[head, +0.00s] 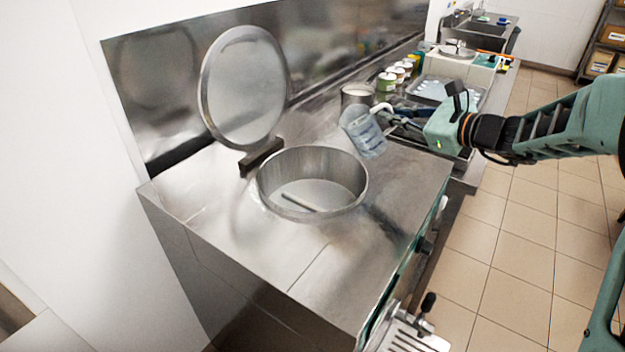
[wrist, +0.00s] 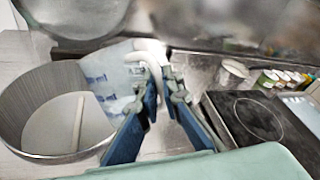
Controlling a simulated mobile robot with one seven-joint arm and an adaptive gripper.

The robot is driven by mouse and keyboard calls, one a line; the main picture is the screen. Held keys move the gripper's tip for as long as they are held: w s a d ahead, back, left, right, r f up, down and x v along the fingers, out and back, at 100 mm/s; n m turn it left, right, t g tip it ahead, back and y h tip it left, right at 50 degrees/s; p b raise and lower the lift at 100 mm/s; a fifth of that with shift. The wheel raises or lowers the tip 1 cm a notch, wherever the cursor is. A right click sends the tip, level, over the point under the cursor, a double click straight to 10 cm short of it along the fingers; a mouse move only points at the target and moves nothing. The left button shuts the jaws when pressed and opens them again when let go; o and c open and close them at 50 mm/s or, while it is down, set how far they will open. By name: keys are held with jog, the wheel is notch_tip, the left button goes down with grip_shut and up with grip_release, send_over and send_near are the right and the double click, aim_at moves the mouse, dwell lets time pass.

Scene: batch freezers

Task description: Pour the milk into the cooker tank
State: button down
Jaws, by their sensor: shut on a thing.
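The cooker tank (head: 312,160) is a round steel opening in the metal worktop, with its round lid (head: 244,88) raised behind it. Pale contents and a light bar show inside; the tank (wrist: 30,88) is at the left in the wrist view. The milk jug (head: 364,136) is translucent with bluish marks and a white handle; it also shows in the wrist view (wrist: 108,82). My gripper (head: 384,114) is shut on the handle. The jug is tilted and held above the worktop, just right of and behind the tank. No flow from it is visible.
A steel pot (head: 356,93) stands behind the jug, with several small tubs (head: 388,80) farther back. A dark hob (wrist: 252,117) lies right of my gripper in the wrist view. A steel backsplash (head: 160,85) runs behind. The worktop's front is clear.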

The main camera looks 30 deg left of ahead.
jog(key=shift+w+d+f+m+g+y+b, duration=0.15)
jog(key=shift+w+d+f+m+y+b, duration=0.2)
jog(key=shift+d+f+m+y+b, duration=0.55)
jog(key=shift+w+d+f+m+g+y+b, duration=0.25)
jog(key=shift+f+m, duration=0.4)
jog(key=shift+f, duration=0.65)
jog(key=shift+w+d+f+m+y+b, duration=0.3)
jog(key=shift+w+d+f+m+y, duration=0.15)
jog(key=shift+f+m, duration=0.5)
